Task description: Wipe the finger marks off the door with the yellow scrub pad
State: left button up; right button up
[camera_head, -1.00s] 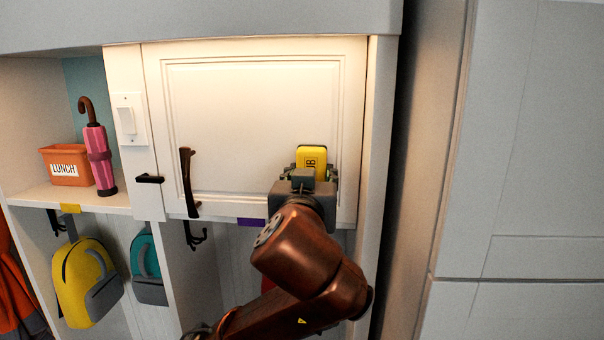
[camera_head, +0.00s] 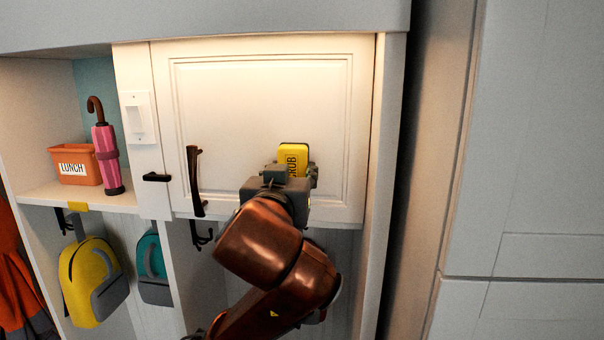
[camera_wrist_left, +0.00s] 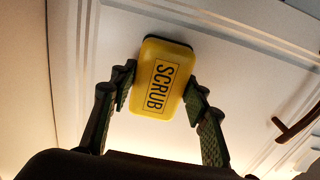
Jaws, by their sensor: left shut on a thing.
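The white panelled door (camera_head: 250,105) shows in the head view, with a dark handle (camera_head: 195,182) at its lower left. My left gripper (camera_head: 290,172) is in front of the door's lower right part, shut on the yellow scrub pad (camera_head: 293,156). In the left wrist view the pad (camera_wrist_left: 163,78), marked SCRUB, sits between both fingers with the door (camera_wrist_left: 245,50) behind it. I cannot tell whether the pad touches the door. No finger marks can be made out. My right gripper is not in view.
Left of the door are a light switch (camera_head: 137,118), an orange LUNCH bin (camera_head: 77,165) and a pink umbrella (camera_head: 107,158) on a shelf. Black hooks (camera_head: 202,236) and a yellow backpack (camera_head: 90,282) hang below. A grey cabinet (camera_head: 530,150) stands at the right.

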pick_arm(q)
jog(key=shift+w+a+b, duration=0.2)
jog(key=shift+a+b, duration=0.15)
jog(key=shift+a, duration=4.5)
jog(key=shift+s+f, duration=0.1)
jog(key=shift+s, duration=0.55)
jog(key=p, duration=0.4)
send_near(249, 165)
jog(key=shift+w, duration=0.45)
